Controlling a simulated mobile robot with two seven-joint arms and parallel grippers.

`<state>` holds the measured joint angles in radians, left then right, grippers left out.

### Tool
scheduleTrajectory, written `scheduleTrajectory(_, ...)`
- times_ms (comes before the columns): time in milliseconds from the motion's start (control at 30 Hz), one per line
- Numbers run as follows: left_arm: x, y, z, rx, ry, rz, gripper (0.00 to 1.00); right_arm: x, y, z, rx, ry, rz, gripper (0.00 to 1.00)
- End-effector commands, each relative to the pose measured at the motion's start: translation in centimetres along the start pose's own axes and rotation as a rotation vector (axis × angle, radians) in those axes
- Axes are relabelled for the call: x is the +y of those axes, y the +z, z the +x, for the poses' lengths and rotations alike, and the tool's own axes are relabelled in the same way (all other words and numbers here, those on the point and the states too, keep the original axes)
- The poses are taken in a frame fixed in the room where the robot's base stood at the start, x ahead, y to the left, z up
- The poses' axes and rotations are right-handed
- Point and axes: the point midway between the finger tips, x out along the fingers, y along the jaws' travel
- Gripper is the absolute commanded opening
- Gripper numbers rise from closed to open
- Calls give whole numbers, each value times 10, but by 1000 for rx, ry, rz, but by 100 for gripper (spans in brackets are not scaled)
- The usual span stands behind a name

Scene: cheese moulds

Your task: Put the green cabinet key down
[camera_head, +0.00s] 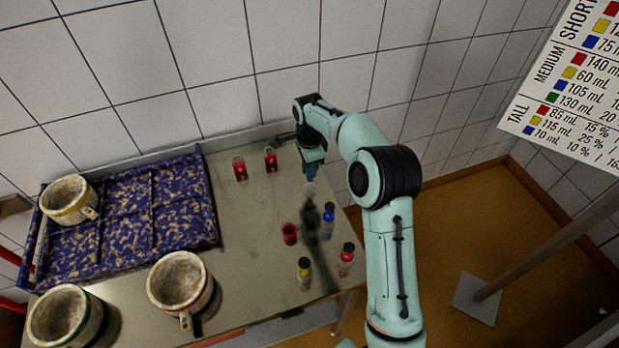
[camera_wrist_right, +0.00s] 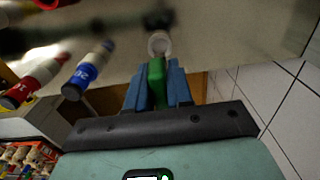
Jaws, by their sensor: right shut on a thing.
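My right gripper (camera_head: 311,168) is over the right end of the table, pointing down. In the right wrist view its blue fingers (camera_wrist_right: 157,88) are shut on the green cabinet key (camera_wrist_right: 156,78). A pale round end (camera_wrist_right: 159,43) shows just beyond the fingertips and also in the head view, below the gripper. I cannot tell for sure whether it touches the tabletop. The fingers hide part of the key. My left gripper is in neither view.
On the table (camera_head: 250,215) stand a blue bottle (camera_head: 328,220), a red bottle (camera_head: 346,260), a yellow bottle (camera_head: 304,272) and a red cup (camera_head: 290,234) near the gripper. Two red items (camera_head: 240,168) are further back. A blue speckled tray (camera_head: 205,190) and moulds (camera_head: 180,283) are left.

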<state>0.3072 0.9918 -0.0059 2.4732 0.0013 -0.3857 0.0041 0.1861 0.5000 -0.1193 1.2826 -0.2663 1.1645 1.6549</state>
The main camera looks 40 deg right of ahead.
Motion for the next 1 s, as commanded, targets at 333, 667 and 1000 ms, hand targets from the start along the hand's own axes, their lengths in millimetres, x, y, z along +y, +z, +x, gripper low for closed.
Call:
scheduleTrajectory(333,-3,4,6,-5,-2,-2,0,1,0,46,1,1,1,0)
scheduleTrajectory(667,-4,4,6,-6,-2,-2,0,1,0,49,1,1,0,0)
scheduleTrajectory(1000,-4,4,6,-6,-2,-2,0,0,0,49,0,1,0,46)
